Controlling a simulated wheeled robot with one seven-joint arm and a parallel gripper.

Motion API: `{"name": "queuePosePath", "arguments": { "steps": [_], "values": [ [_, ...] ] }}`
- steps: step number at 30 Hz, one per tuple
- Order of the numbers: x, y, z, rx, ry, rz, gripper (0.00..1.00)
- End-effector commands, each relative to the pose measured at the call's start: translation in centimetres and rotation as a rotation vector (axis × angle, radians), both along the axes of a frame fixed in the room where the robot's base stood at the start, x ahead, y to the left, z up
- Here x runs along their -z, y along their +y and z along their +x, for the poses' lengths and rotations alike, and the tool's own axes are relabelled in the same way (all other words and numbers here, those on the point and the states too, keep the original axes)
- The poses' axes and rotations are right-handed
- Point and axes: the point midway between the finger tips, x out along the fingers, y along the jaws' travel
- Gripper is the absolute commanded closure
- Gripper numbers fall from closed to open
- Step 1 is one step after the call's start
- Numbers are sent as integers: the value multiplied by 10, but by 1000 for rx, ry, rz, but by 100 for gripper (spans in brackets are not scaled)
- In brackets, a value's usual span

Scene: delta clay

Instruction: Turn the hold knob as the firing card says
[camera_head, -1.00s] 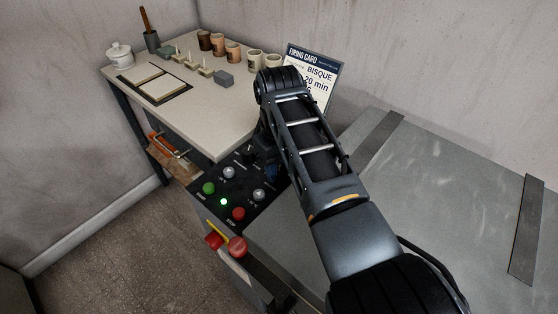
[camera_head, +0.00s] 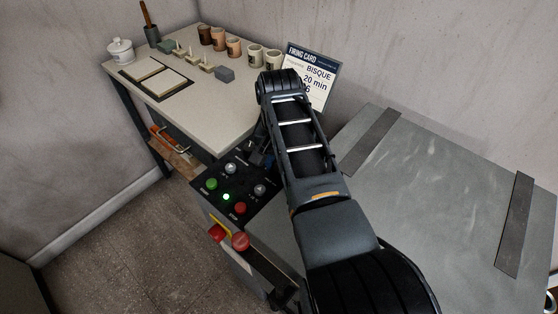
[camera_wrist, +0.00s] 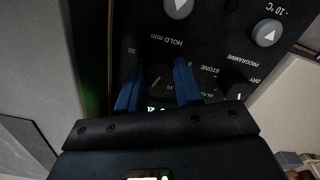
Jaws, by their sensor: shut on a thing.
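The hold knob (camera_wrist: 156,78) is a dark knob with a pale pointer line under the "HOLD min" label in the wrist view, where the panel appears upside down. My gripper (camera_wrist: 158,88) has its two blue fingers on either side of the knob, shut on it. The marks 30, 10 and 0 show around it. In the head view my arm hides the knob. The firing card (camera_head: 319,95) stands behind my arm, reading "BISQUE" and "20 min", with a partly hidden line ending in 6.
The control panel (camera_head: 240,210) carries a green button (camera_head: 211,184), a red button (camera_head: 240,208) and grey arrow buttons. The programme knob (camera_wrist: 237,92) is close beside my gripper. A red stop button (camera_head: 240,241) sits on the front. Pottery stands on the worktable (camera_head: 215,115).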

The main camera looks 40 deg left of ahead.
Motion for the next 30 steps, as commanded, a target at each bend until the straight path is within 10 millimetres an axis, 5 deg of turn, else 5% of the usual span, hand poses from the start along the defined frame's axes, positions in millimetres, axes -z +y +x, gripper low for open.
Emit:
{"name": "queuePosePath", "arguments": {
  "steps": [26, 27, 30],
  "values": [
    [-1, 1, 1, 167, -3, 3, 96],
    [-1, 1, 1, 167, -3, 3, 64],
    [-1, 1, 1, 166, -3, 3, 55]
  ]
}}
